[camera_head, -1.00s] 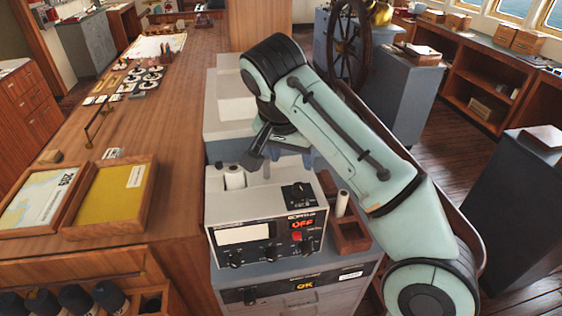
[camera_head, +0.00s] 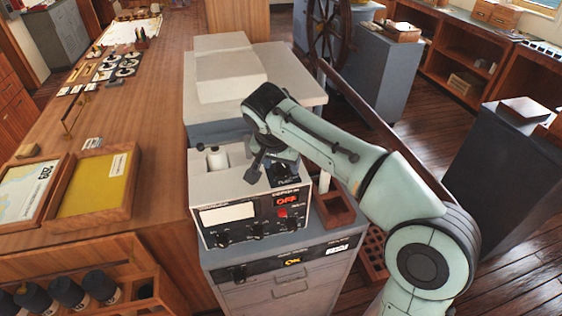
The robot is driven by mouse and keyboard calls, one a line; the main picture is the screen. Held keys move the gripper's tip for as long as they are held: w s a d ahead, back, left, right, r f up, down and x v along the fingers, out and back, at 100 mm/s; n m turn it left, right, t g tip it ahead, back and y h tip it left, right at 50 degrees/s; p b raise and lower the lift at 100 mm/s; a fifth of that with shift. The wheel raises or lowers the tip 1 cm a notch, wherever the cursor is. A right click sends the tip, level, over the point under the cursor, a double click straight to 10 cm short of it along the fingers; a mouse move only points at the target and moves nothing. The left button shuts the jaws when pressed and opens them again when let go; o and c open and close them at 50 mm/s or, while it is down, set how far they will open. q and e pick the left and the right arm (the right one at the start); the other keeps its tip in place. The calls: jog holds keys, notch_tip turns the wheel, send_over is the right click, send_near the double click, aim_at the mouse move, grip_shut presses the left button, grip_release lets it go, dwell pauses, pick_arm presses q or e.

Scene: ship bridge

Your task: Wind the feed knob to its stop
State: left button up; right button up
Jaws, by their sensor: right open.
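A grey console unit (camera_head: 207,184) stands on a grey cabinet. Its front has a blank white screen (camera_head: 228,214), a red OFF display, a red button (camera_head: 283,213) and several black knobs (camera_head: 257,229) along the bottom. A black plate (camera_head: 284,174) is on its top right, partly covered by my gripper; I cannot tell which knob is the feed knob. My right gripper (camera_head: 268,172) is open, pointing down just above the unit's top right, by that plate. Contact cannot be made out. My left gripper is not in view.
A white paper roll (camera_head: 217,160) sits in the unit's top. A small wooden box (camera_head: 335,212) is at its right. Wooden trays (camera_head: 95,190) lie on the left counter. A ship's wheel (camera_head: 326,30) stands behind.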

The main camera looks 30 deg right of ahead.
jog(key=shift+f, duration=0.1)
jog(key=c, duration=1)
jog(key=shift+m, duration=0.3)
jog(key=m+g, duration=0.1)
jog(key=m, duration=0.1)
jog(key=m+g+h, duration=0.1)
jog(key=m, duration=0.2)
jog(key=shift+w+a, duration=0.1)
jog(key=shift+w, duration=0.1)
jog(key=shift+w+m+g, duration=0.1)
jog(key=shift+m+g, duration=0.4)
jog(key=shift+m, duration=0.85)
jog(key=shift+m+g, duration=0.5)
jog(key=shift+m, duration=0.85)
jog(key=o, duration=1)
